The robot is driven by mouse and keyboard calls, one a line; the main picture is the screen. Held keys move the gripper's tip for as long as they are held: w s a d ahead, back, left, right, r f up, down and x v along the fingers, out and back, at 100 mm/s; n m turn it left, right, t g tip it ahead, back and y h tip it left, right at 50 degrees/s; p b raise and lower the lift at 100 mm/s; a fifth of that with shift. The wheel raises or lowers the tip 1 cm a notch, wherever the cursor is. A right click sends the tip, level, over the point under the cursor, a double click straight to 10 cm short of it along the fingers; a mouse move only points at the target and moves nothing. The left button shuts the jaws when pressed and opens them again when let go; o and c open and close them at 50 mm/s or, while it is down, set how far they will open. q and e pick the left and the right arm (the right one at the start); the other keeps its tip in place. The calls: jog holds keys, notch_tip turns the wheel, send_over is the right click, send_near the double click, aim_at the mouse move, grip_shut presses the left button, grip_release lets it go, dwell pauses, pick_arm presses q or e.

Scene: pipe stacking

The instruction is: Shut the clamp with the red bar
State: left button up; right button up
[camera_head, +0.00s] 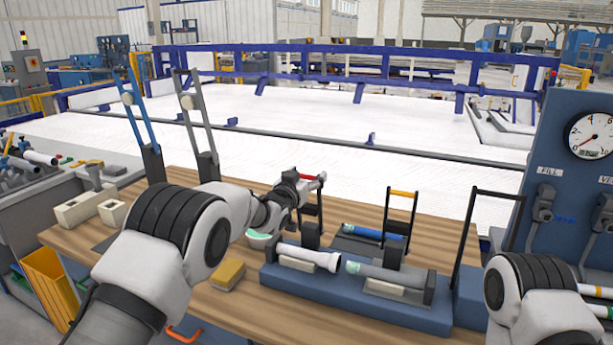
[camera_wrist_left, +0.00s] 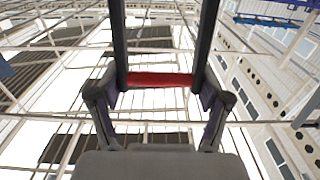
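The red bar (camera_head: 313,177) tops a dark clamp handle that stands up at the back of the blue pipe fixture (camera_head: 350,303). My left gripper (camera_head: 298,187) is at this handle, just left of the red bar. In the left wrist view the red bar (camera_wrist_left: 160,80) lies crosswise between my two spread fingers, with the dark handle rods at its ends. The gripper looks open; whether the fingers touch the handle I cannot tell. A white pipe (camera_head: 308,256) and a grey pipe (camera_head: 380,271) lie along the fixture. My right gripper is out of view.
An orange-bar handle (camera_head: 404,193) stands right of the red one, by a blue pipe (camera_head: 365,231). A tall black handle (camera_head: 495,191) stands farther right. A yellow block (camera_head: 228,273) lies on the wooden table (camera_head: 235,311). The gauge panel (camera_head: 575,185) bounds the right side.

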pick_arm(q)
jog(key=s+a+f+t+h+b, duration=0.1)
jog(key=s+b, duration=0.4)
jog(key=b, duration=0.5)
jog(key=s+a+f+t+h+b, duration=0.1)
jog(key=s+f+t+b, duration=0.3)
jog(key=b, duration=0.7)
jog(key=shift+s+a+f+t, duration=0.2)
jog(key=shift+s+a+t, duration=0.2)
jog(key=shift+a+t, duration=0.3)
jog(key=shift+d, duration=0.1)
jog(key=o, duration=1.5)
jog(key=shift+o, duration=0.2)
